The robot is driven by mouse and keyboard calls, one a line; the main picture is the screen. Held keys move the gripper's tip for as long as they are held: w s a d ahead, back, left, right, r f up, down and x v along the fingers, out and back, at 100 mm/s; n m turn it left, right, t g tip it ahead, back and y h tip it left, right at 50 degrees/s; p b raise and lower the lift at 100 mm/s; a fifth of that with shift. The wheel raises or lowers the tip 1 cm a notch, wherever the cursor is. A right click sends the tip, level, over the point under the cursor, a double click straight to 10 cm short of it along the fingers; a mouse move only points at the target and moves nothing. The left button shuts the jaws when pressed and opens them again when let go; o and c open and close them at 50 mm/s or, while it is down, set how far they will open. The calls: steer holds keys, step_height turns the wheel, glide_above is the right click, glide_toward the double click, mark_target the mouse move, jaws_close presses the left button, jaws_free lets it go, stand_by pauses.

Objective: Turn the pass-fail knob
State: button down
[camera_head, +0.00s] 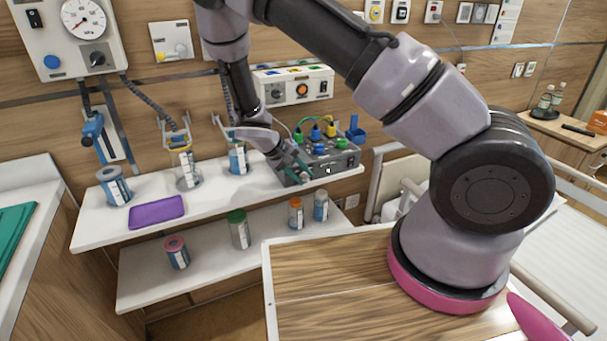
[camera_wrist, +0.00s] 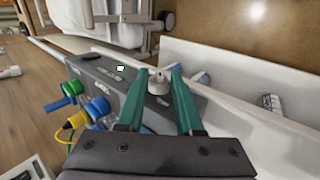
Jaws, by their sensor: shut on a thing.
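A grey device box (camera_head: 322,164) with coloured plugs on top stands at the right end of the upper white shelf. Its front faces the room, and a pale round knob (camera_wrist: 158,82) shows on that face in the wrist view. My gripper (camera_head: 303,171) reaches down to the box's front from the upper left. In the wrist view its two teal fingers (camera_wrist: 160,78) stand on either side of the knob and are shut on it. The knob is mostly hidden by the fingers in the head view. Its marking cannot be read.
A white control panel (camera_head: 295,87) is on the wall behind the box. A purple pad (camera_head: 156,212) and several labelled jars stand on the upper shelf (camera_head: 90,238). More jars stand on the lower shelf (camera_head: 150,290). A bed rail is right of the box.

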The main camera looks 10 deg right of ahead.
steer(key=shift+a+f+h, duration=0.15)
steer(key=shift+h, duration=0.65)
steer(key=shift+t, duration=0.3)
steer(key=c, duration=0.9)
jaws_free()
steer(key=shift+s, duration=0.1)
steer(key=v, duration=1)
steer(key=shift+a, duration=0.4)
